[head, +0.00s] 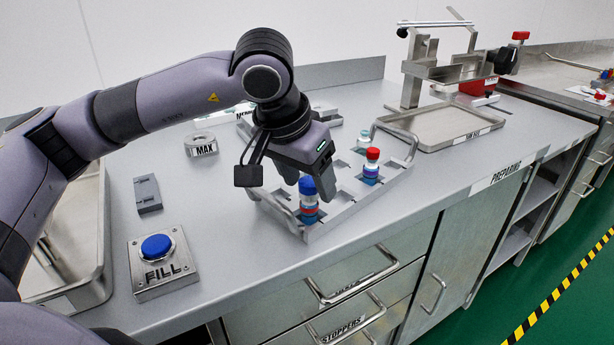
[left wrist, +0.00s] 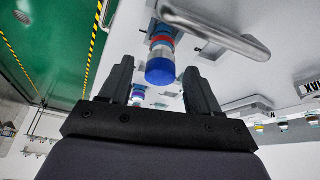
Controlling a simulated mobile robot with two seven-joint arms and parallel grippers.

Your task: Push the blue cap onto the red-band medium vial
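The red-band vial (head: 309,212) stands upright at the near left corner of the grey rack (head: 345,213). The blue cap (head: 307,187) sits on its top; whether it is fully seated I cannot tell. In the left wrist view the blue cap (left wrist: 160,73) faces the camera, with the red band (left wrist: 161,40) beyond it. My left gripper (head: 312,174) is open at the cap. In the left wrist view its fingers (left wrist: 158,66) are spread on either side of the cap, with gaps visible. My right gripper is not in view.
A red-capped vial (head: 371,168) stands at the rack's right, with another vial (head: 363,140) behind it. A FILL button (head: 157,248) is at the front left. A metal tray (head: 441,126) lies behind right. The counter left of the rack has free room.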

